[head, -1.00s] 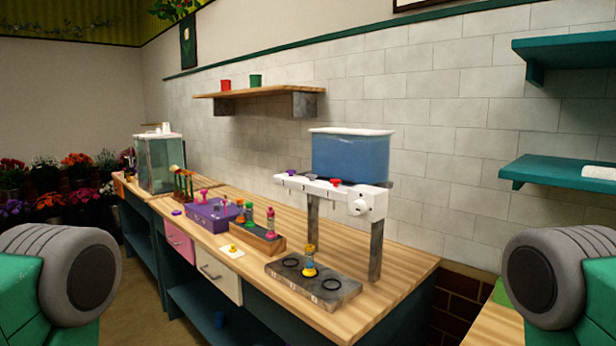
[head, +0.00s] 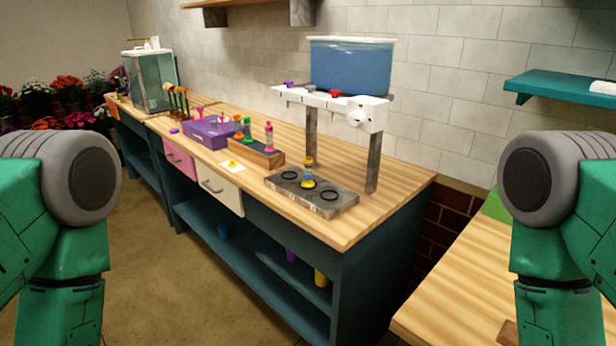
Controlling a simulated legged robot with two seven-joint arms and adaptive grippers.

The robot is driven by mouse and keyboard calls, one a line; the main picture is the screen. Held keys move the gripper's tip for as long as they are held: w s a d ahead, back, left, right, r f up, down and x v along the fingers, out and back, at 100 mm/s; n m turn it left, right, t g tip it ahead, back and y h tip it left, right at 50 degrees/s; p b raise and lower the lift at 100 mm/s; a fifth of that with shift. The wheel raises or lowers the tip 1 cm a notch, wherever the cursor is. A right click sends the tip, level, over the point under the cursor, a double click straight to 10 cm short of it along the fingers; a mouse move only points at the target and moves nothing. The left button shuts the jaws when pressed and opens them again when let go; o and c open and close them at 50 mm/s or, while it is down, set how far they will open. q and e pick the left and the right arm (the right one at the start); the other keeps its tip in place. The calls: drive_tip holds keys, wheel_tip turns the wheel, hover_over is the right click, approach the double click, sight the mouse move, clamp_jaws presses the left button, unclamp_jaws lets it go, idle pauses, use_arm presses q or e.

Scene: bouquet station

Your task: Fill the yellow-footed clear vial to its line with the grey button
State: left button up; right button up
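A small vial with a yellow foot (head: 308,183) stands upright on the dark grey base plate (head: 335,204), between two black rings. It also has a yellow top, and its fill level is too small to tell. Above it is the white dispenser bar (head: 372,112), with a purple button (head: 289,84), a greyish button (head: 311,88) and a red button (head: 335,93) on top, and a round white knob on its front. A tank of blue liquid (head: 350,66) sits over the bar. Both my grippers are out of view; only my green arm links show at the sides.
On the wooden counter (head: 375,217) left of the dispenser are a wooden rack (head: 264,156) with coloured vials, a purple box (head: 207,133) and a white card with a yellow piece. A second wooden surface (head: 455,285) lies at right. Open floor (head: 180,270) is at lower left.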

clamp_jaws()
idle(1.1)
